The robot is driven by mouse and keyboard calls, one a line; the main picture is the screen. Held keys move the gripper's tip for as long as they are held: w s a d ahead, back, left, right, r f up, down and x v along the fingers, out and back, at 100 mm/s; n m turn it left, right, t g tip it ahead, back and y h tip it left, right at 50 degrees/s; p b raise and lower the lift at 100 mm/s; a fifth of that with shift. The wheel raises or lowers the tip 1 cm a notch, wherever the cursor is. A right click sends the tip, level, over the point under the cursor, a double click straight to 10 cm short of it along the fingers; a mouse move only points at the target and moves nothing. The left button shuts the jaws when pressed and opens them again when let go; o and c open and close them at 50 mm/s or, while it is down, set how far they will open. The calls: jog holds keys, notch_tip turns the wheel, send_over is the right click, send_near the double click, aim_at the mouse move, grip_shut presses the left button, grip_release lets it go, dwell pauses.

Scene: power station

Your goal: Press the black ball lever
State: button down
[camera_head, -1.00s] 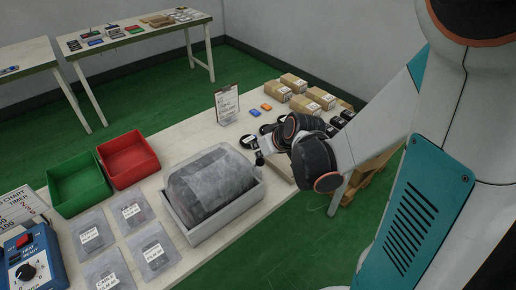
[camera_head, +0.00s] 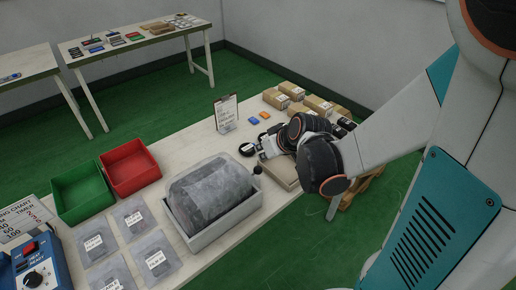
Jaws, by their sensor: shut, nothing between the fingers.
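A small black ball (camera_head: 257,170), which looks like the lever's knob, shows just beyond the far right corner of the grey open box. Its stem is hardly visible. My gripper (camera_head: 263,153) is shut and empty, just above and behind the ball in the picture, with a small gap between them. I cannot tell the exact height between them. A flat beige unit (camera_head: 283,172) lies under my wrist, partly hidden by it.
The grey box (camera_head: 213,222) holds a bulky wrapped bundle. Green (camera_head: 78,196) and red (camera_head: 131,168) bins, flat labelled bags and a blue control box (camera_head: 36,273) stand left. A sign stand (camera_head: 226,113) and cardboard boxes (camera_head: 292,91) stand behind.

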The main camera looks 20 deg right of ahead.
jog(key=shift+s+d+r+p, duration=0.25)
jog(key=shift+s+r, duration=0.1)
jog(key=shift+s, duration=0.4)
jog(key=shift+s+d+r+p, duration=0.1)
jog(key=shift+s+r+p, duration=0.15)
jog(key=shift+s, duration=0.55)
jog(key=shift+s+d+r+p, duration=0.2)
jog(key=shift+s+r, duration=0.2)
jog(key=shift+s, duration=0.35)
